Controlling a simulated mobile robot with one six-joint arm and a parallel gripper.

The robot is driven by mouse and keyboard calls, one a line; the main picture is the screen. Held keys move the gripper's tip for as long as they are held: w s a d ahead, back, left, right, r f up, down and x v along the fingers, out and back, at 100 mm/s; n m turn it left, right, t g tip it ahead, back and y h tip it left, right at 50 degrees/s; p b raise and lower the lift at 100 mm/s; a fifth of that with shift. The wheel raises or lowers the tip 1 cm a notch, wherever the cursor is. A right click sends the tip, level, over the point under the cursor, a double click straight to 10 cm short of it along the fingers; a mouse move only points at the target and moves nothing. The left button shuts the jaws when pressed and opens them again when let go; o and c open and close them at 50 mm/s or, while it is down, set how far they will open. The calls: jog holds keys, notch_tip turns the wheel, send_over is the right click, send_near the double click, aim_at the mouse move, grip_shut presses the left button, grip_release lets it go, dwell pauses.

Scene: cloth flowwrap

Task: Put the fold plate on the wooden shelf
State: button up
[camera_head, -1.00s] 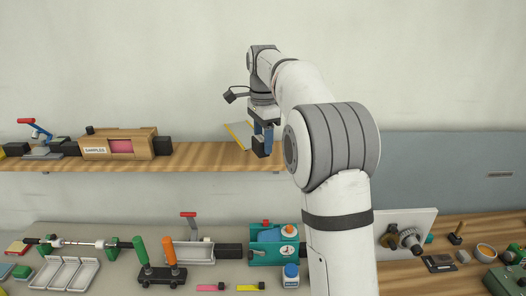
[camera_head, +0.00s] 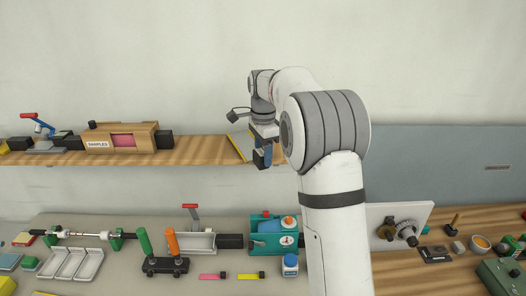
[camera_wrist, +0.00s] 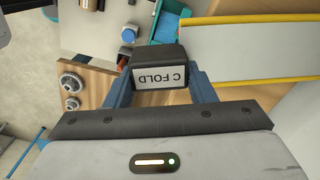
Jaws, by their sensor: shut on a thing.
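The fold plate is a pale grey sheet (camera_head: 240,146) with yellow edges and a black end block marked "C FOLD" (camera_wrist: 160,72). My gripper (camera_head: 264,155) is shut on that block, with its blue fingers on both sides of it in the wrist view (camera_wrist: 160,90). The sheet reaches to the right in the wrist view (camera_wrist: 255,50), over wood. In the head view the plate is at the right end of the wooden shelf (camera_head: 195,150). I cannot tell whether it touches the shelf top. My arm hides what is behind it.
A wooden box marked "SAMPLES" (camera_head: 100,143) and a red-handled clamp (camera_head: 42,135) stand on the shelf's left part. Bare shelf lies between the box and the plate. Below, a workbench (camera_head: 115,280) holds trays, a teal device (camera_head: 273,238) and several tools.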

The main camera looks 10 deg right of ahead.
jog(key=shift+f, duration=0.1)
jog(key=o, duration=1)
jog(key=shift+o, duration=0.2)
notch_tip(320, 180, up, 12)
jog(key=b, duration=0.1)
jog(key=s+r+n+t, duration=0.15)
jog(key=s+n, duration=0.35)
jog(key=s, duration=0.5)
jog(key=s+f+n+t, duration=0.1)
jog(key=s+f+n, duration=0.4)
jog(key=s, duration=0.7)
jog(key=s+f+n+t, duration=0.2)
jog(key=s+f+n, duration=0.3)
jog(key=s+f, duration=0.4)
jog(key=s+a, duration=0.1)
jog(key=s, duration=0.3)
jog(key=shift+s+f+n, duration=0.25)
jog(key=shift+f+n, duration=0.1)
jog(key=shift+n, duration=0.05)
